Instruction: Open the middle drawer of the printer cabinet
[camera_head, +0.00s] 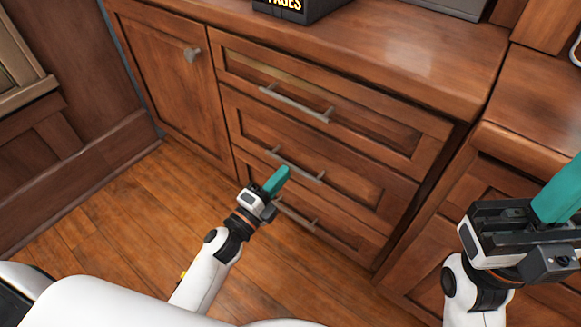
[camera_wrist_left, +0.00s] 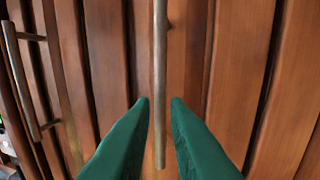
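The printer cabinet has three stacked wooden drawers, and all look closed. The middle drawer (camera_head: 340,163) has a grey bar handle (camera_head: 313,177) across its front. My left gripper (camera_head: 284,174) is at this handle, its teal fingers overlapping it in the head view. In the left wrist view, a bar handle (camera_wrist_left: 160,60) runs upright between the two green fingertips (camera_wrist_left: 159,101). The fingers are open, with a small gap on each side of the bar. My right gripper (camera_head: 565,190) is at the right edge, well away from the drawers; its fingertips are partly cut off.
The top drawer handle (camera_head: 296,104) is above and the bottom drawer handle (camera_head: 295,214) below. A cabinet door with a knob (camera_head: 193,54) is to the left. A dark box (camera_head: 297,10) stands on top. The wooden floor (camera_head: 120,215) in front is clear.

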